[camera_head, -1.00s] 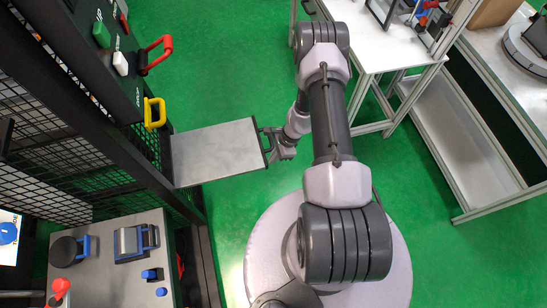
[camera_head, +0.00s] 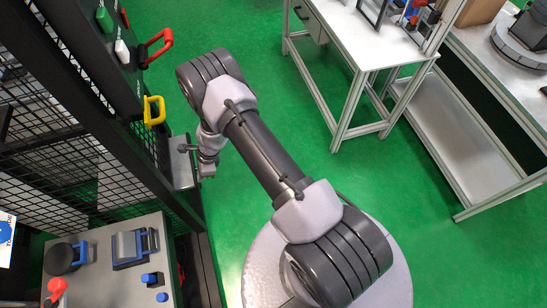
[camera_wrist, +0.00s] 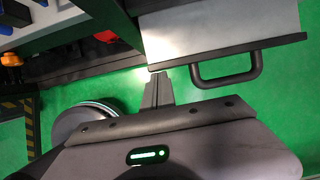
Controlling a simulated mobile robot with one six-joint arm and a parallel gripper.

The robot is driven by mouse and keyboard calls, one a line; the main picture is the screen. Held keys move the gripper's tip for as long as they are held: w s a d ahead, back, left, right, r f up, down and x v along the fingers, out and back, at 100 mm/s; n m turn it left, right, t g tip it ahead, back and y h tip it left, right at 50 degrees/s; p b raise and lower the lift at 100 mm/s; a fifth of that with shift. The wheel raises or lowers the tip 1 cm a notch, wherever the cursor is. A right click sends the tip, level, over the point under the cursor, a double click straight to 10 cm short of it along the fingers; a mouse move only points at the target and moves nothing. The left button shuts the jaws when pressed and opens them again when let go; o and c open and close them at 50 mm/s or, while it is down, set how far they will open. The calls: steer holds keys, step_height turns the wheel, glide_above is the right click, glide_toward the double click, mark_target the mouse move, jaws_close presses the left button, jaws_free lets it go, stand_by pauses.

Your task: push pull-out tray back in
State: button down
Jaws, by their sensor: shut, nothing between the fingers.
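The pull-out tray (camera_head: 183,168) is a light grey plate at the side of the dark mesh tower. Only a short strip of it sticks out, and my arm partly covers it. In the wrist view the tray (camera_wrist: 220,25) has a dark front edge and a black bar handle (camera_wrist: 230,78). My gripper (camera_head: 197,150) is at the tray's outer edge. In the wrist view my gripper (camera_wrist: 156,78) is shut and empty. Its tips are at the left end of the front edge, left of the handle. I cannot tell whether they touch it.
Yellow (camera_head: 154,111) and red (camera_head: 157,46) handles stick out from the tower panel above the tray. A grey console (camera_head: 115,283) with blue controls stands below the tray. A white workbench (camera_head: 345,40) stands at the upper right. Green floor (camera_head: 260,130) is clear between.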

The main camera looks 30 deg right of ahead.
mark_target(180, 185)
steer(key=a, duration=0.2)
steer(key=w+a, duration=0.1)
steer(key=a, duration=0.1)
steer(key=w+a, duration=0.1)
steer(key=a, duration=0.1)
steer(key=shift+a, duration=0.25)
steer(key=shift+a+r, duration=0.1)
steer(key=shift+a, duration=0.1)
steer(key=shift+w, duration=0.1)
